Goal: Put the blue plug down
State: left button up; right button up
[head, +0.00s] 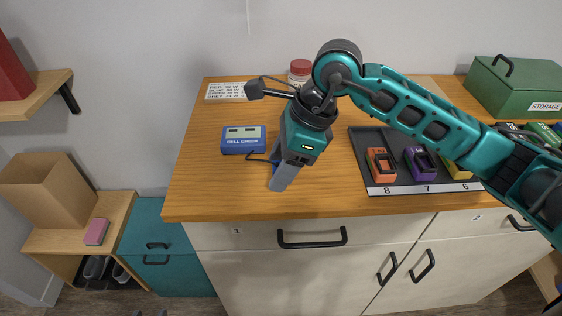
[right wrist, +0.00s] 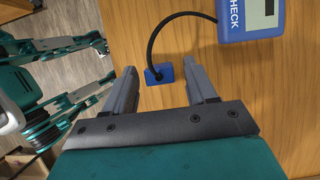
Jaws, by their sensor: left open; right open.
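The blue plug (right wrist: 159,73) lies on the wooden counter in the right wrist view, joined by a black cable to the blue cell check box (head: 243,140). My right gripper (right wrist: 160,68) is open, with the plug between and slightly beyond its fingertips; no finger visibly grips it. In the head view my right gripper (head: 280,181) points down at the counter's front part, and its fingers mostly hide the plug (head: 274,167). Only the tips of my left gripper (head: 150,313) show at the bottom edge of the head view, apart from each other.
A dark tray (head: 362,150) with orange, purple and yellow packs stands on the right under my right arm. A printed card (head: 226,91), a red-lidded jar (head: 300,70) and a green storage box (head: 515,88) are further back. The counter's front left is clear.

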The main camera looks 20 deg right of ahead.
jog(key=v, duration=1.2)
jog(key=shift+r, duration=0.2)
